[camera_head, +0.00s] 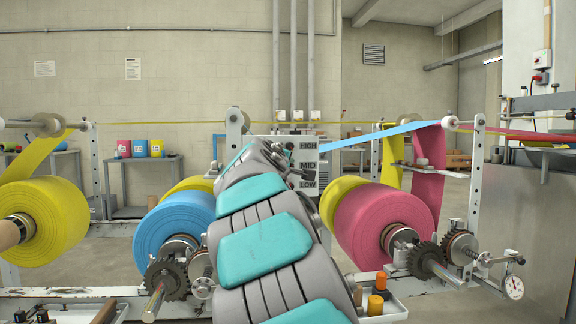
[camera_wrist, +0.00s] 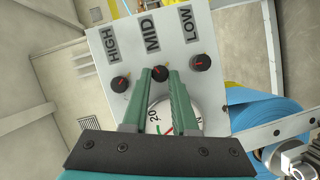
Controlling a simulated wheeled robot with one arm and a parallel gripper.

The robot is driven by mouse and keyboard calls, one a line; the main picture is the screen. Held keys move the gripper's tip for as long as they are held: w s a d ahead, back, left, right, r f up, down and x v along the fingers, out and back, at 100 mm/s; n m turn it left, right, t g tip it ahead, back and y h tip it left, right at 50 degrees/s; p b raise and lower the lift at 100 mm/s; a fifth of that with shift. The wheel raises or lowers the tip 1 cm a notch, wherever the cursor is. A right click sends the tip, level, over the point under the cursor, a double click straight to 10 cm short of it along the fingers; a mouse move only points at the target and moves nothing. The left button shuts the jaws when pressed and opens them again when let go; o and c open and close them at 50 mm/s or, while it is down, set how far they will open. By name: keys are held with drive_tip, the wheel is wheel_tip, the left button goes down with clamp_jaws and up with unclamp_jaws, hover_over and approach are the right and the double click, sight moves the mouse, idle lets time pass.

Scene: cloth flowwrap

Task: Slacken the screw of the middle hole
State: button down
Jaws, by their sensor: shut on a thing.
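A light panel (camera_wrist: 205,75) carries three labels, HIGH, MID and LOW, each with a dark round knob-like screw head with a red mark. The middle screw (camera_wrist: 159,74) is under the MID label, between the tips of my gripper (camera_wrist: 158,76). The green fingers are shut on it, one on each side. The HIGH screw (camera_wrist: 120,83) and the LOW screw (camera_wrist: 201,62) stand free on either side. The labelled panel (camera_head: 308,166) also shows in the head view, partly hidden by my arm, which covers most of my gripper there.
A round gauge (camera_wrist: 160,118) sits on the panel below the middle screw, partly behind my fingers. Blue (camera_head: 180,222), pink (camera_head: 370,218) and yellow (camera_head: 58,222) rolls flank my arm. Gears (camera_head: 424,260) and a dial gauge (camera_head: 513,287) are at the front right.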

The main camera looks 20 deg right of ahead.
drive_tip(key=shift+f+n+t+h+b, duration=0.25)
drive_tip(key=shift+n+t+b, duration=0.55)
drive_tip(key=shift+n, duration=1.15)
drive_tip(key=shift+f+n+t+h+b, duration=0.25)
drive_tip(key=shift+n+t+b, duration=0.3)
drive_tip(key=shift+n+b, duration=1)
drive_tip(key=shift+f+n+t+h+b, duration=0.25)
drive_tip(key=shift+n+t+b, duration=0.35)
drive_tip(key=shift+n, duration=2.1)
drive_tip(key=c, duration=1)
unclamp_jaws()
drive_tip(key=shift+r+t, duration=0.1)
drive_tip(key=shift+t, duration=0.15)
drive_tip(key=shift+s, duration=0.1)
drive_tip(key=shift+b+v, duration=0.3)
drive_tip(key=shift+v, duration=3.55)
